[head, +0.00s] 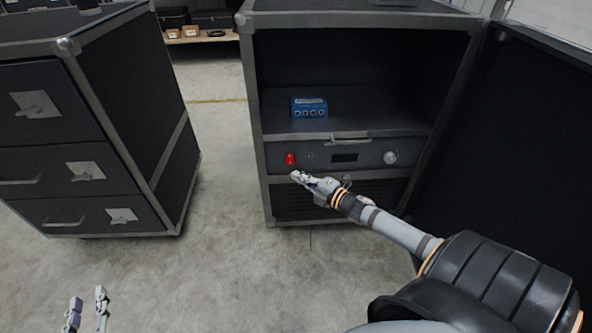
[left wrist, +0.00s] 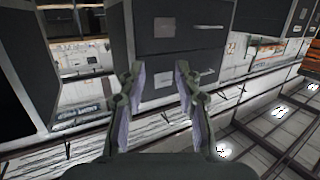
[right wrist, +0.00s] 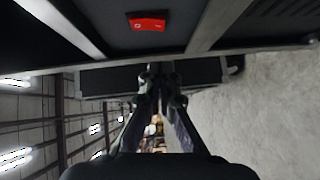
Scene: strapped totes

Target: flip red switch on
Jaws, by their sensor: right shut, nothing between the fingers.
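The red switch (head: 290,158) is on the left of the dark panel (head: 322,156) in the open rack case. It also shows at the top of the right wrist view (right wrist: 148,23). My right gripper (head: 296,176) is shut and empty, just below and in front of the switch. It appears apart from the switch, though the exact gap is hard to judge. My left gripper (head: 88,308) is low at the bottom left of the head view, far from the switch. In the left wrist view its fingers (left wrist: 158,75) are apart with nothing between them.
A blue box (head: 309,107) sits on the shelf above the panel. The panel also has a small display (head: 344,157) and a round knob (head: 390,157). An open door (head: 500,140) stands at right. A drawer case (head: 90,130) stands left, with clear floor between.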

